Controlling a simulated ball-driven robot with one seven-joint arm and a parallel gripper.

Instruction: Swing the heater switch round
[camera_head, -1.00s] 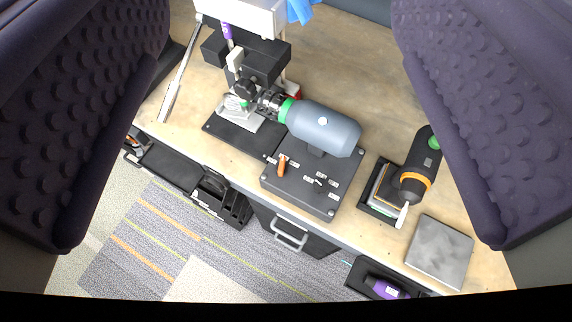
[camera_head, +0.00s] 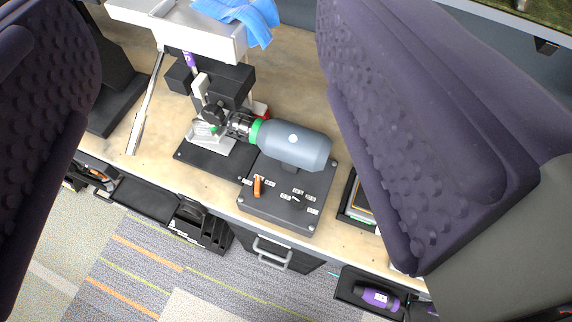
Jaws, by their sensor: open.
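A dark control box (camera_head: 282,219) sits at the bench's front edge, below the grey-blue cylinder. An orange lever (camera_head: 258,187) stands on its left part, pointing roughly up and down the picture. A small switch (camera_head: 295,198) with pale labels around it is on its right part. I cannot read the labels, so I cannot tell which one is the heater switch. My gripper (camera_head: 205,60) is open and empty, its two dark padded fingers wide apart at the picture's sides. The control box shows between them, with no visible contact.
The grey-blue cylinder (camera_head: 296,145) with a green collar overhangs the box's back. A clamp-like fixture (camera_head: 214,122) is at its left. A white tray (camera_head: 190,36) with blue cloth stands behind. A tray (camera_head: 346,214) is partly hidden by my right finger. A drawer handle (camera_head: 270,256) juts out below.

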